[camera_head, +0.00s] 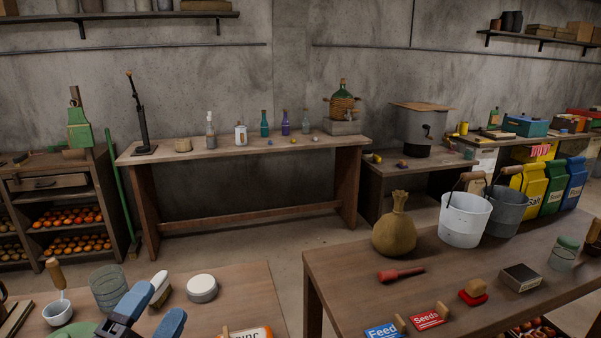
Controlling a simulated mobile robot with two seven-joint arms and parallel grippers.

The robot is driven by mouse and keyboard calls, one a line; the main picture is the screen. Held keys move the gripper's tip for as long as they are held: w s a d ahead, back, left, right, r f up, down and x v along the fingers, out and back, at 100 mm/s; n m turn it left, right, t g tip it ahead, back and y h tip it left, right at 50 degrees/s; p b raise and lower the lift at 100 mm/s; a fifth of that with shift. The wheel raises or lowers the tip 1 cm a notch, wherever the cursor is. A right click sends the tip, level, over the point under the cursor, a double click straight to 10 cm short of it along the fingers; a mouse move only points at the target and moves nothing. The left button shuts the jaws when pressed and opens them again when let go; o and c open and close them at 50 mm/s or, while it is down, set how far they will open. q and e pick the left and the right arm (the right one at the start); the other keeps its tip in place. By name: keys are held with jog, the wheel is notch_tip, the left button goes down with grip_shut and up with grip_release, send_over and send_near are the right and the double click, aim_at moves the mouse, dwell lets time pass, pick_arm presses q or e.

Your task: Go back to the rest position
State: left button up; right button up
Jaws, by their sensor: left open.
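My left gripper (153,313) shows at the bottom left of the head view, low over the near left table (235,285). Its two blue fingers are spread apart, and I see nothing held between them. A brush (160,287) with pale bristles is just behind the fingers. A ribbed glass jar (108,287) stands to their left, and a round white tin (202,288) lies to their right. My right gripper is not in view.
The near right table (345,270) holds a tied sack (394,235), a white bucket (464,220), a grey bucket (508,210), a red tool (400,274), and Feed (382,331) and Seeds (426,320) signs. A floor gap separates the two near tables. A long bench (240,152) stands behind.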

pick_arm(q)
jog(key=s+a+f+n+g+y, duration=0.3)
jog(key=a+f+n+g+y, duration=0.15)
jog(key=f+n, duration=0.25)
jog(key=s+a+f+n+g+y, duration=0.2)
jog(key=a+f+n+g+y, duration=0.25)
jog(key=f+n+y, duration=0.2)
jog(key=s+d+f+n+g+h, duration=0.25)
jog(key=s+f+n+g, duration=0.25)
jog(key=s+f+g, duration=0.7)
jog(key=w+f+t+h, duration=0.1)
jog(key=w+f+t, duration=0.4)
jog(key=f+t, duration=0.4)
jog(key=shift+a+f+m+t, duration=0.25)
jog(key=shift+a+m+t, duration=0.15)
jog(key=shift+t, duration=0.8)
jog(key=shift+h, duration=0.25)
